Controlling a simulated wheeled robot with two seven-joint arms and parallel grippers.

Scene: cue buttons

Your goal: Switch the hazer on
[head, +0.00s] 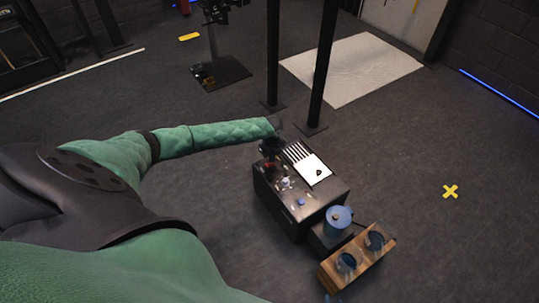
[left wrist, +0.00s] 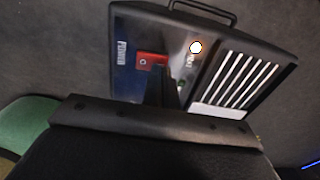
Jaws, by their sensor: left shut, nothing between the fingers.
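The hazer appears to be the dark box (head: 262,190) on the floor, with light slats on its top; in the left wrist view its panel (left wrist: 128,30) carries a label, partly legible. A red rocker switch (left wrist: 152,60) sits on that panel, partly covered by my finger. A small round lamp (left wrist: 196,47) beside it glows whitish orange. My left gripper (head: 271,150) is over the box's far left end; its shut, empty fingers (left wrist: 165,90) reach to the red switch. I cannot tell whether they touch it. My right gripper is not in view.
A blue-lidded canister (head: 339,218) stands at the box's near right end. Two black posts (head: 318,80) rise behind the box. A yellow cross (head: 450,191) marks clear floor at right.

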